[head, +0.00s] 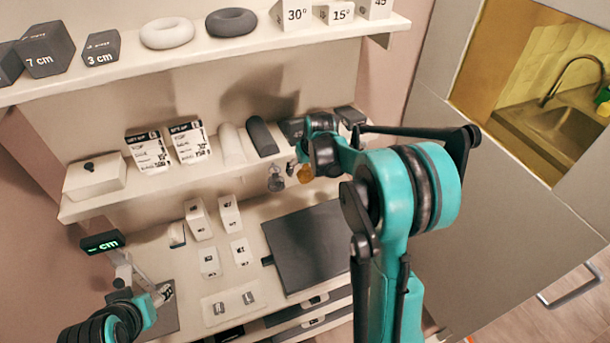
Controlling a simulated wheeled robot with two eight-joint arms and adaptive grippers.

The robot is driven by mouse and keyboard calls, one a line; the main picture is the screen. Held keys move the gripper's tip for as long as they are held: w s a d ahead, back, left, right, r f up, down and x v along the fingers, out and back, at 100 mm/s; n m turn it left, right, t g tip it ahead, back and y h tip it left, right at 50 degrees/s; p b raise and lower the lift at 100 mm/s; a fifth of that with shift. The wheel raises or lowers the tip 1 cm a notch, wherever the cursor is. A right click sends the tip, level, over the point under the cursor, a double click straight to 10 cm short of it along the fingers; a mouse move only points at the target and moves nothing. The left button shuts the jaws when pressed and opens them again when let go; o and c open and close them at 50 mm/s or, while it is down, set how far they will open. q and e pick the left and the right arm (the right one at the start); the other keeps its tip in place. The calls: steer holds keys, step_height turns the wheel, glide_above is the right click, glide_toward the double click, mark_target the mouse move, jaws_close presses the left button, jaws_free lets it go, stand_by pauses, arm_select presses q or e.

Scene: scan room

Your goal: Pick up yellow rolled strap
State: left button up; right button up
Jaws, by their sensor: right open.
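The yellow rolled strap (305,174) is a small amber-yellow roll on the middle shelf, right of a similar grey roll (276,183). My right gripper (297,165) is open at the shelf, just above and beside the yellow roll. The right wrist and forearm cover part of the shelf behind it, and I cannot tell whether a finger touches the roll. My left gripper (164,292) is low at the left over the lower surface, small and partly mixed with the things behind it. I cannot tell its opening.
The middle shelf (100,207) also holds a white box (94,176), printed cards (149,152), and white and dark cylinders (262,137). Labelled blocks and rings stand on the upper shelf (130,68). Below lie white blocks and a dark panel (308,246). A sink (560,128) is at right.

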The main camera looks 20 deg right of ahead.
steer(key=shift+w+f, duration=0.2)
steer(key=shift+f, duration=0.35)
steer(key=c, duration=1.3)
steer(key=shift+r, duration=0.15)
steer(key=shift+r, duration=0.25)
steer(key=s, duration=1.2)
steer(key=s+a, duration=0.1)
steer(key=s, duration=0.5)
steer(key=shift+r+p, duration=0.35)
steer(key=shift+r, duration=0.05)
